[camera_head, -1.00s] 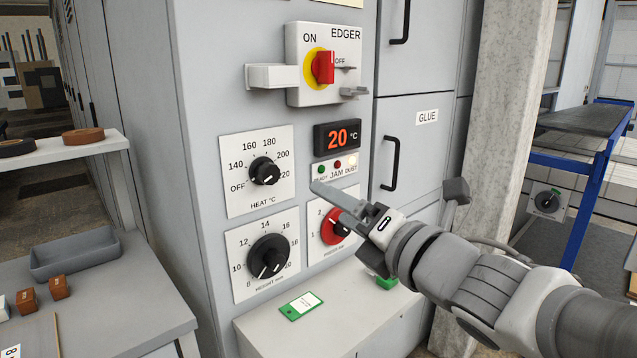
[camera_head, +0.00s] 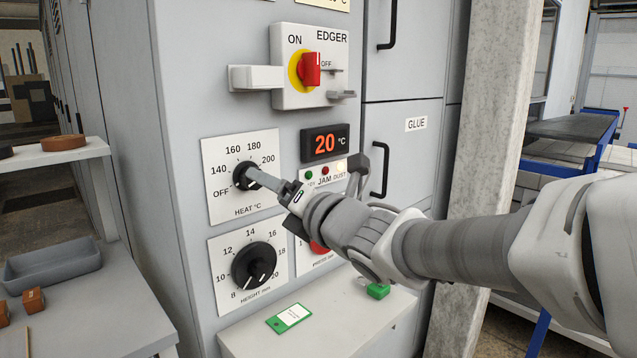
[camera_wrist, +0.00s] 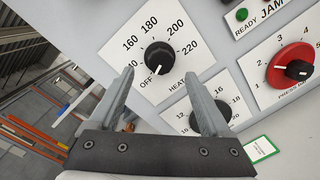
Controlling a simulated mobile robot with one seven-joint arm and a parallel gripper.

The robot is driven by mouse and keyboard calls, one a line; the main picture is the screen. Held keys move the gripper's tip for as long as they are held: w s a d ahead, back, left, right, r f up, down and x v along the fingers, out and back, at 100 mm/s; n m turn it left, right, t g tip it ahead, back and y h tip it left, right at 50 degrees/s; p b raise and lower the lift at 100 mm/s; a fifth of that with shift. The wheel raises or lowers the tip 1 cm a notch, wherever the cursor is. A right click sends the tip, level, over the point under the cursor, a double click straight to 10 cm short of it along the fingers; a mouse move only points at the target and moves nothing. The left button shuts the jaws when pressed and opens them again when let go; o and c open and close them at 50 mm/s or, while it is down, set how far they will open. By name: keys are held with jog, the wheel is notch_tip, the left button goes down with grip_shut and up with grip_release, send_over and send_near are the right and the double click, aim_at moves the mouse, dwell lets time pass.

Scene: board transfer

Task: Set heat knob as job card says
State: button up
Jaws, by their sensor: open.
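The black heat knob (camera_head: 246,177) sits on a white dial plate (camera_head: 217,150) marked OFF to 220. In the wrist view the heat knob (camera_wrist: 159,57) shows a white mark pointing down, near the OFF side; its exact setting is hard to tell. My gripper (camera_head: 254,174) is open in front of it, its fingers (camera_wrist: 160,78) below and either side of the knob; I cannot tell if they touch it. A green-edged card (camera_head: 289,317), possibly the job card, lies on the ledge; its writing is too small to read.
Below is the black height knob (camera_head: 254,265); a red knob (camera_head: 319,246) is partly behind my gripper. Above are the 20 °C display (camera_head: 325,143) and the red edger switch (camera_head: 311,69) with its projecting bracket (camera_head: 250,78). A side table (camera_head: 85,310) stands at left.

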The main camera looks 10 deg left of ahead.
jog(key=x, duration=0.6)
grip_shut()
dwell(0.4)
